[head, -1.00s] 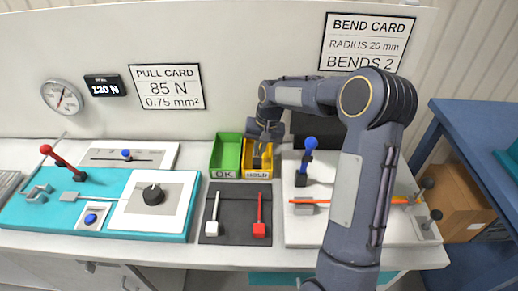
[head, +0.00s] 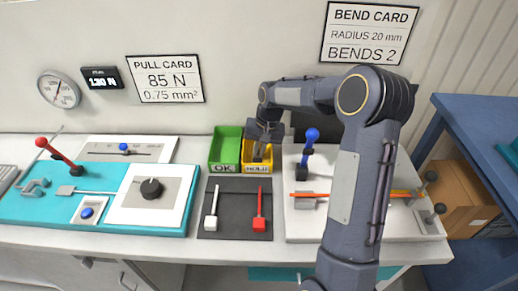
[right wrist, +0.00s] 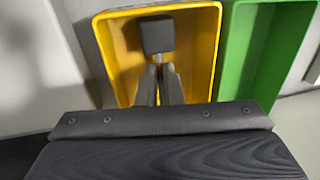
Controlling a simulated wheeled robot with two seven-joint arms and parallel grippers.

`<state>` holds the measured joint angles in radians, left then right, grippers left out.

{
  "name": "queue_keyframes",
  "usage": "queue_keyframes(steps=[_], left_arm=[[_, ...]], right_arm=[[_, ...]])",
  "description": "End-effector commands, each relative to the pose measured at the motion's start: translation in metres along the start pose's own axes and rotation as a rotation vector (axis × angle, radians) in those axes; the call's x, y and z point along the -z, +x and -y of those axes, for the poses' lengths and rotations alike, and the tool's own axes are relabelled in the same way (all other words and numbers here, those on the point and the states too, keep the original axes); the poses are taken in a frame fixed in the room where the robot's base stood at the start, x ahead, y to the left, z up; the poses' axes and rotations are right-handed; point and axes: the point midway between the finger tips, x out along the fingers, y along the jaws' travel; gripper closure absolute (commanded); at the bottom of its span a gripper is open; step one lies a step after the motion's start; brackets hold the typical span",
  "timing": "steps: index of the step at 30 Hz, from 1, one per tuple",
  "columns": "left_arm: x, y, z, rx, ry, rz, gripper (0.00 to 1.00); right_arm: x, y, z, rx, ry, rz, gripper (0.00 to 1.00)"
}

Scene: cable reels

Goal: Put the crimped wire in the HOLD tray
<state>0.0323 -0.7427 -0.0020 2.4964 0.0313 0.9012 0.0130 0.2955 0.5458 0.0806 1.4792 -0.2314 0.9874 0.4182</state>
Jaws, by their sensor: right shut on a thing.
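The yellow HOLD tray (head: 257,169) stands right of the green OK tray (head: 224,152) at the back of the bench. My right gripper (head: 260,152) is over the HOLD tray, pointing down. In the right wrist view, the right gripper (right wrist: 160,72) is shut on the crimped wire, which shows as a dark grey block (right wrist: 157,35) with a short pale metal stub. The block appears within the outline of the HOLD tray (right wrist: 211,50); I cannot tell if it touches the floor. The fingers hide the rest of the wire. My left gripper is out of view.
A white-ended wire (head: 211,222) and a red-ended wire (head: 259,222) lie on the dark mat (head: 236,222) in front of the trays. The teal pull tester (head: 105,217) is at left. A white bending board (head: 305,226) with an orange rod is at right, partly behind my right arm.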

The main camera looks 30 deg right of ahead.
Motion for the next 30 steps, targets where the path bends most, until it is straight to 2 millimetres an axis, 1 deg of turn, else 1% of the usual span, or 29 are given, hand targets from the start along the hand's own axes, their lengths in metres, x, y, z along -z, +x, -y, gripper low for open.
queue_keyframes(steps=[1,6,7,14,17,20,27,30], left_arm=[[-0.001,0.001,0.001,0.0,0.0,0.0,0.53],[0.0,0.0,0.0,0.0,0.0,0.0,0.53],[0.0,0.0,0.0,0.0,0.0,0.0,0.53],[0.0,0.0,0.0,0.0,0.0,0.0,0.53],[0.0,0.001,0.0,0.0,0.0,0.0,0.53],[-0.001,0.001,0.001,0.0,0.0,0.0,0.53],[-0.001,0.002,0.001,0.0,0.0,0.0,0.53],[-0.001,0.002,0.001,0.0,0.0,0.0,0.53]], right_arm=[[0.0,0.002,0.0,0.0,0.0,0.0,0.92],[0.0,0.001,0.0,0.0,0.0,0.0,0.7],[0.0,0.001,0.0,0.0,0.0,0.0,0.68],[0.0,0.001,0.0,0.0,0.0,0.0,0.68],[0.001,-0.004,0.0,0.001,0.0,-0.002,0.68],[0.001,-0.018,0.0,0.0,0.0,-0.004,0.68],[0.001,-0.059,0.001,0.002,-0.001,-0.004,0.68],[0.001,-0.07,0.0,0.001,-0.001,-0.002,0.68]])
